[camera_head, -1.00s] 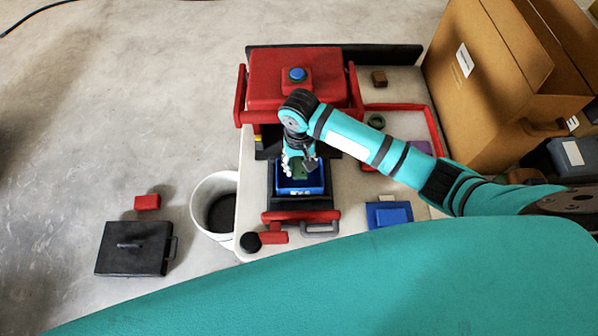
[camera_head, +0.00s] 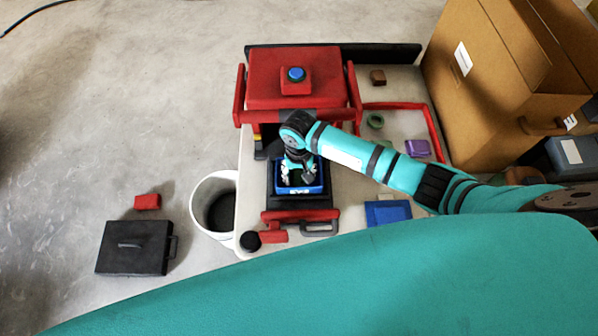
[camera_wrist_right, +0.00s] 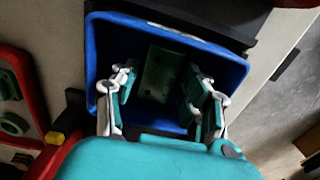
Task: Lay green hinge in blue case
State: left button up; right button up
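The blue case (camera_head: 313,190) stands open at the top on a dark bed at the front of the red machine. The green hinge (camera_wrist_right: 163,72) shows inside the case in the right wrist view, as a flat plate with small holes against the dark inside. My right gripper (camera_head: 298,180) points down into the case. In the right wrist view its two fingers (camera_wrist_right: 163,92) stand apart on either side of the hinge, with gaps showing, so it is open. The wrist and fingers mostly hide the hinge in the head view. My left gripper is out of view.
The red machine (camera_head: 290,92) with a blue button (camera_head: 296,74) stands behind the case. A red frame right of it surrounds a green ring (camera_head: 375,121) and a purple piece (camera_head: 417,148). A white bucket (camera_head: 205,190) stands left; a cardboard box (camera_head: 500,90) stands right.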

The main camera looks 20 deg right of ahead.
aim_at(299, 176)
jog(key=shift+o, duration=0.9)
notch_tip(299, 176, up, 12)
jog(key=shift+r+b, duration=0.2)
jog(key=shift+b, duration=0.1)
